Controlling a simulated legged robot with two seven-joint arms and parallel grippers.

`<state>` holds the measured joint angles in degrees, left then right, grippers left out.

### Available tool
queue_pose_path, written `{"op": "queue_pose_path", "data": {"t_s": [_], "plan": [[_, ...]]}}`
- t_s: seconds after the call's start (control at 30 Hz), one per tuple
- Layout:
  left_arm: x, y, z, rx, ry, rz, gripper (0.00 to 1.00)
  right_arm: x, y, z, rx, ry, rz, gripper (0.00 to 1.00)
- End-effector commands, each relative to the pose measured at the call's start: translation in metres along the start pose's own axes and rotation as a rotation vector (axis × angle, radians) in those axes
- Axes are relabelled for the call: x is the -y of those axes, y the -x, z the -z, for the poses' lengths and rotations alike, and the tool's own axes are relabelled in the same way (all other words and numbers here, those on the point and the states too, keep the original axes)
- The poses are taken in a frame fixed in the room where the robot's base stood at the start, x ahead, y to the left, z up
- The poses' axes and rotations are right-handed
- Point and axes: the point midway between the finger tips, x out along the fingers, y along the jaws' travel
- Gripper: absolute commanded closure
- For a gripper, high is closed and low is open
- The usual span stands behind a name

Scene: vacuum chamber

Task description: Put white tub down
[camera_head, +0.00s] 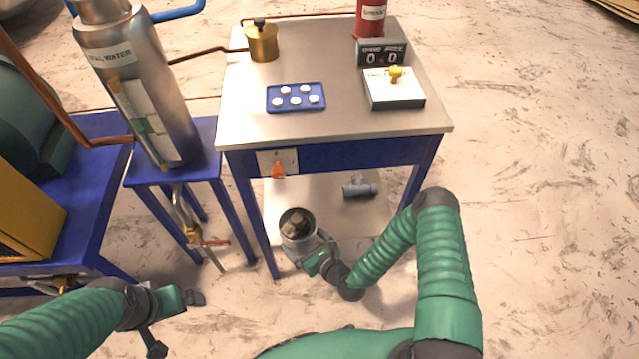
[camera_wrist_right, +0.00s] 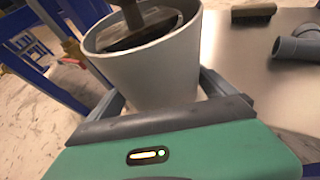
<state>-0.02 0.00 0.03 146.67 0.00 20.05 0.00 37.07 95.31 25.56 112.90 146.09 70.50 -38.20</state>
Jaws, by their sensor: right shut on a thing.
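The white tub (camera_head: 298,224) is in front of the blue-legged table, at the height of its lower shelf in the picture. It is roughly upright with a dark, blocky content inside. My right gripper (camera_head: 309,252) is shut on the tub's side. In the right wrist view the tub (camera_wrist_right: 155,75) stands between the two fingers of my right gripper (camera_wrist_right: 165,100), and something dark shows within its rim. Whether the tub's base touches the shelf is hidden. My left gripper (camera_head: 173,321) is at the lower left, away from the tub; its jaws are unclear.
The lower shelf (camera_head: 345,222) has bare room around a grey pipe fitting (camera_head: 360,187), also in the wrist view (camera_wrist_right: 296,47). The tabletop (camera_head: 339,95) holds a blue tray (camera_head: 296,97) and a white box (camera_head: 393,88). A steel cylinder (camera_head: 150,100) stands left.

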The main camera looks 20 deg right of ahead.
Motion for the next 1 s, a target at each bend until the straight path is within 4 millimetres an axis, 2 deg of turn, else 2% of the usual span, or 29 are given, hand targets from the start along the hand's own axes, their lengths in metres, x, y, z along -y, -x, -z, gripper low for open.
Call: {"op": "queue_pose_path", "data": {"t_s": [0.03, 0.1, 0.23, 0.7, 0.8, 1.0], "plan": [[0.000, -0.002, -0.001, 0.000, 0.000, 0.000, 0.00, -0.003, -0.002, 0.009, 0.001, -0.008, 0.016, 0.49], [0.000, -0.003, -0.001, 0.000, 0.001, 0.000, 0.00, -0.004, -0.004, 0.016, 0.003, -0.011, 0.030, 0.49], [0.000, -0.009, -0.002, 0.000, 0.001, 0.000, 0.00, 0.005, -0.012, 0.018, 0.008, -0.012, 0.038, 0.49], [0.000, -0.062, -0.015, 0.000, 0.001, 0.000, 0.00, 0.089, -0.086, 0.000, 0.009, -0.011, 0.037, 0.49], [0.000, -0.068, -0.016, 0.000, 0.001, 0.000, 0.00, 0.101, -0.095, -0.006, 0.007, -0.012, 0.036, 0.49], [0.000, -0.071, -0.017, 0.000, 0.001, 0.000, 0.00, 0.110, -0.102, -0.010, 0.007, -0.013, 0.033, 0.49]]}}
